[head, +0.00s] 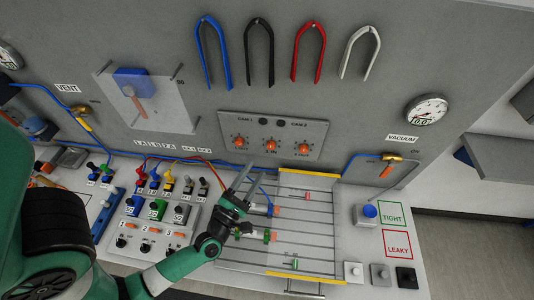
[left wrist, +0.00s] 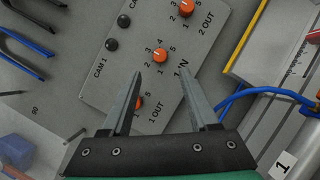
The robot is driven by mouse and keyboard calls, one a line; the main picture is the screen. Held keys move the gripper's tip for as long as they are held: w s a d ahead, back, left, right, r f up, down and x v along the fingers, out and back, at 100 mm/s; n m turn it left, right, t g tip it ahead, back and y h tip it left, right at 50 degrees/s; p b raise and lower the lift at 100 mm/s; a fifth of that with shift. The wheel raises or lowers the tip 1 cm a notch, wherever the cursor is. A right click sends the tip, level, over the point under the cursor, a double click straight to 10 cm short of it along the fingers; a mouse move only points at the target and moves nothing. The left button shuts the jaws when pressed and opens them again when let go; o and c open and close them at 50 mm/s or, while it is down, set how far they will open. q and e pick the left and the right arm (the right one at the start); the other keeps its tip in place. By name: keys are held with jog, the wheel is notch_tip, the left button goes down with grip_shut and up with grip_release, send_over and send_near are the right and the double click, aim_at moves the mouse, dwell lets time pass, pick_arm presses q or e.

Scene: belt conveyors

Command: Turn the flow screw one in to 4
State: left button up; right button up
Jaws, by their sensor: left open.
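The flow screw 1 IN is the middle orange knob (head: 271,146) on the grey panel (head: 315,133) on the back wall. In the left wrist view this orange knob (left wrist: 159,55) sits just beyond the fingertips, roughly centred between them, with numbers around it. Its exact pointer reading is too small to tell. My left gripper (head: 244,178) is open and empty, below and left of the knob, apart from it. Its two fingers also show in the left wrist view (left wrist: 161,74). The right gripper is not in view.
Neighbouring knobs are 1 OUT (head: 239,143) and 2 OUT (head: 303,149); a finger partly covers 1 OUT in the left wrist view. Below lie a grooved plate (head: 318,228) and blue tubing (left wrist: 240,97). Colored forks (head: 260,55) hang above.

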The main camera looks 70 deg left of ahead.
aim_at(270, 148)
pick_arm(q)
jog(key=x, duration=0.8)
grip_shut()
